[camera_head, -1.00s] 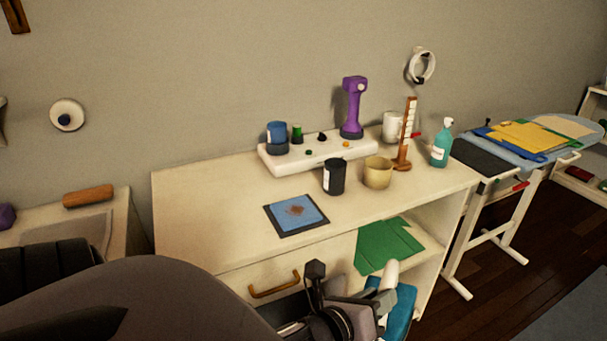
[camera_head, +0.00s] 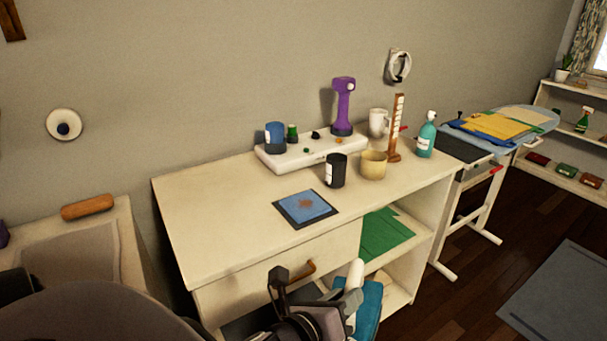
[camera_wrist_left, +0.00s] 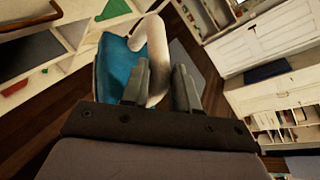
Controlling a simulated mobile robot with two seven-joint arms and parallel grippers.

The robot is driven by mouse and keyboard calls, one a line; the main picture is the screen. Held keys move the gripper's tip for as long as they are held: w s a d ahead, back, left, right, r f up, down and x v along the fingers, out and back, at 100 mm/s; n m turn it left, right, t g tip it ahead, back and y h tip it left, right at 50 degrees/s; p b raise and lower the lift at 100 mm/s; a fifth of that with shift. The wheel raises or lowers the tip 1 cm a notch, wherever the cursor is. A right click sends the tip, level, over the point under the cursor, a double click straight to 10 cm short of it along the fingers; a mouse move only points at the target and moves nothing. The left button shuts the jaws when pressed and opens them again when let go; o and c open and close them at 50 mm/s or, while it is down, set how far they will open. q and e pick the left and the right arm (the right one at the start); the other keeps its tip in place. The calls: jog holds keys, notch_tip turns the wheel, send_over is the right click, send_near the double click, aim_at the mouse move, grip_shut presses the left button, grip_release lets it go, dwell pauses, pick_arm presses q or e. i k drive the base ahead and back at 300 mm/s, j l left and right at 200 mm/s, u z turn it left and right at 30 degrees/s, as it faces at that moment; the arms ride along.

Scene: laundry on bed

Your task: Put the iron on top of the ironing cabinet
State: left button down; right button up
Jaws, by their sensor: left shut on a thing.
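The iron (camera_head: 367,303) has a teal body and a white handle. My left gripper (camera_head: 325,302) is shut on it in front of the cabinet, below the level of its top. In the left wrist view the white handle (camera_wrist_left: 157,55) passes between the fingers of my left gripper (camera_wrist_left: 162,85), with the teal body (camera_wrist_left: 115,65) to the left. The ironing cabinet (camera_head: 225,225) is cream, with a drawer and open shelves. My right gripper is not in view.
The top's front left is bare. An ironing board (camera_head: 530,118) stands at right.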

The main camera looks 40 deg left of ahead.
aim_at(233, 230)
jog(key=k+j, duration=0.95)
jog(key=k+u, duration=0.05)
